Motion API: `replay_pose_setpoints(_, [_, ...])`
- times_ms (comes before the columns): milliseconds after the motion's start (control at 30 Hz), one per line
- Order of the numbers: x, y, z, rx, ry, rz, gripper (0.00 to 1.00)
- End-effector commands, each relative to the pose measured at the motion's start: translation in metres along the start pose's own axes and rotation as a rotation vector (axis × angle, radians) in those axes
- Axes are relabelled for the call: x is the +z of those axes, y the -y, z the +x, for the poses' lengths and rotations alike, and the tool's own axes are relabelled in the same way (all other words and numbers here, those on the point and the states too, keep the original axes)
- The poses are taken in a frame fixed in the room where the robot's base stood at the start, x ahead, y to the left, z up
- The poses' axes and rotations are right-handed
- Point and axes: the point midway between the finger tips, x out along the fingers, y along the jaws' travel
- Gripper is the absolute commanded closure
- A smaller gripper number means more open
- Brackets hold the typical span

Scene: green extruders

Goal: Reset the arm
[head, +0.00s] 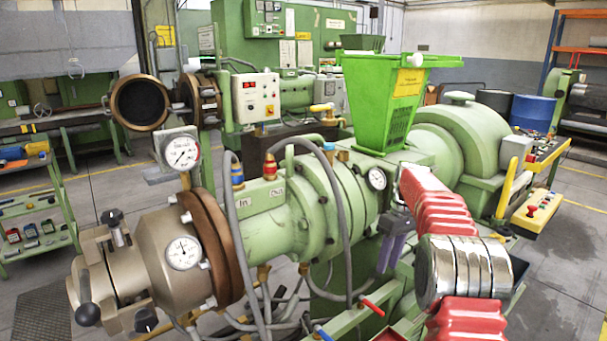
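My arm, in a red ribbed sleeve with a shiny metal band, rises from the bottom right of the head view and bends away toward the green extruder (290,215). My gripper (388,262) appears as small purple-grey fingers beyond the sleeve, pointing down in front of the extruder's side.
A bright green hopper (385,100) stands on the extruder just behind my arm. Pressure gauges (184,252) and hoses sit left. A yellow control panel (537,212) is at the right. A blue barrel (532,112) stands behind it. Grey floor (570,270) is open at the right.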

Motion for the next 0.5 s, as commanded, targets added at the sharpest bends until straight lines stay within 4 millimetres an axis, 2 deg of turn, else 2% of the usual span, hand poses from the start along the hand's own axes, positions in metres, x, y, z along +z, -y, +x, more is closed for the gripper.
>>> replay_pose_setpoints(200, [0.008, -0.003, 0.036, 0.005, 0.015, 0.144, 0.68])
replay_pose_setpoints(333, [0.018, 0.003, 0.045, 0.013, 0.019, 0.217, 0.68])
replay_pose_setpoints(500, [0.033, 0.019, 0.045, 0.036, 0.014, 0.307, 0.68])
